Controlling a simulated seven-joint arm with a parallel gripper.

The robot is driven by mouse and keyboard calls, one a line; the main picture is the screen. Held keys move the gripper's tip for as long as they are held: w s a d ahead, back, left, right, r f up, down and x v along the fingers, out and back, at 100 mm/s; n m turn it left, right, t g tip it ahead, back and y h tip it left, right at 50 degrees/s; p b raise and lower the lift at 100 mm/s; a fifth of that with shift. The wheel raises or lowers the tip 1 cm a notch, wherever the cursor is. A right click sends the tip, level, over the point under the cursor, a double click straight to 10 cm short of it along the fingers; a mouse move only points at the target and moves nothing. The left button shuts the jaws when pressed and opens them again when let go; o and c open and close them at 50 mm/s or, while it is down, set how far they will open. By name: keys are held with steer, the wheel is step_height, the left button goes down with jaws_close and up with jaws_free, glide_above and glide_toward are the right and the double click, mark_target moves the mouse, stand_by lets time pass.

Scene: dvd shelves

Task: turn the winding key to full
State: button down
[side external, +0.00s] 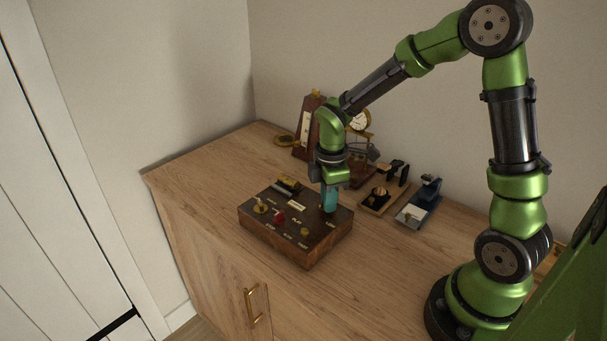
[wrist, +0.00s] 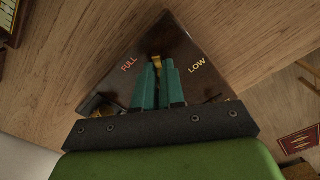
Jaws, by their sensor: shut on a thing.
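A dark wooden control box (side external: 272,240) stands on the wooden cabinet top. My gripper (side external: 328,208) points down over the box's back right corner, its teal fingers close to the panel. In the wrist view my gripper (wrist: 157,75) is shut, its fingers together on a brass piece, the winding key (wrist: 156,61). Only the key's tip shows beyond the fingers; the rest is hidden. The tip lies between the label FULL (wrist: 129,65) on the left and the label LOW (wrist: 197,66) on the right.
The panel also carries a red knob (side external: 279,217), a brass knob (side external: 260,207) and a brass dial (side external: 304,232). A metronome-like brown case (side external: 306,125), a gold clock (side external: 360,120) and a blue-grey device (side external: 416,208) stand behind. The cabinet top in front is narrow but clear.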

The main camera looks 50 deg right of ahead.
steer(key=m, duration=1.2)
steer(key=shift+m, duration=0.4)
steer(key=m, duration=1)
stand_by(0.3)
steer(key=c, duration=1.2)
jaws_free()
step_height(320, 180, up, 17)
